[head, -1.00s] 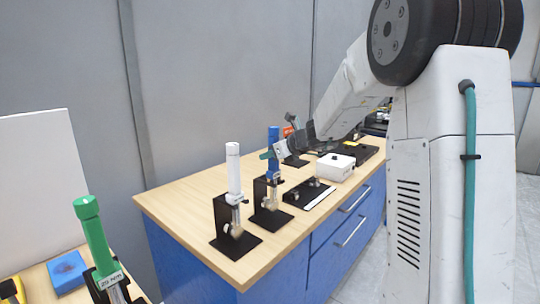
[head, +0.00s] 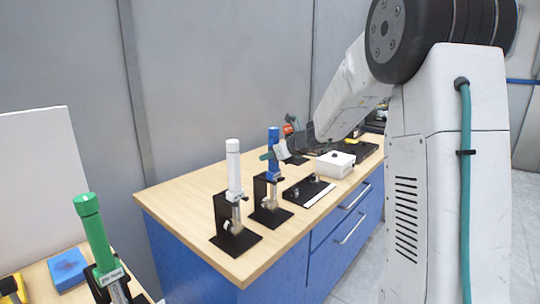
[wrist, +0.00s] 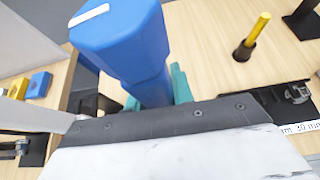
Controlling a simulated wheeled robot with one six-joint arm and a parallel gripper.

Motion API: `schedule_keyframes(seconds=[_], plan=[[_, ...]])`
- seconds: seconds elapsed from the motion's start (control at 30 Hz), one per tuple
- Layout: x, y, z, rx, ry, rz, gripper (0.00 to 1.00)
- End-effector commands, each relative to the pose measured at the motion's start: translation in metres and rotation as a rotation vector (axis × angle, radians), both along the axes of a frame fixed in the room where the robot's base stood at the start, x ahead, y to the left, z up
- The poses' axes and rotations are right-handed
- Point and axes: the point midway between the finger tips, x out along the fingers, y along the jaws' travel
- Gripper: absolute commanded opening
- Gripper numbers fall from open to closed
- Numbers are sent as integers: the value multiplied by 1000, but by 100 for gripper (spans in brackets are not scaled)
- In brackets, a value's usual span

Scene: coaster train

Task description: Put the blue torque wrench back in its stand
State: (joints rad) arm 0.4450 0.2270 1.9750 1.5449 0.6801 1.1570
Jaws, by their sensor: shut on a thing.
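The blue torque wrench (head: 273,143) stands upright at its black stand (head: 261,193) on the wooden bench, with its silver lower part against the stand. In the head view I cannot tell whether it is fully seated. My gripper (head: 270,156) reaches in from the right and is shut on the blue handle below its top. In the wrist view the blue handle (wrist: 122,38) rises large between the teal finger pads of my gripper (wrist: 155,90). The handle hides most of the stand there.
A white torque wrench (head: 233,165) stands in a similar stand to the left. A green wrench (head: 93,230) and a blue block (head: 68,270) are at the near left.

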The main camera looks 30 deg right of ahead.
Motion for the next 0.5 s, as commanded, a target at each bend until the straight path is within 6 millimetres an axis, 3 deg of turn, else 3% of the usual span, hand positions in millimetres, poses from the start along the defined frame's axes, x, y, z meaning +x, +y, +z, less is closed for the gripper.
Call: schedule_keyframes(seconds=[0.23,0.27,0.3,0.33,0.5], plan=[[0,0,-2,1,-3,-1,0],[0,0,-1,1,-3,-1,32],[0,0,-2,0,-2,-1,43],[0,0,-2,0,-2,-1,49],[0,0,-2,0,-1,0,49]])
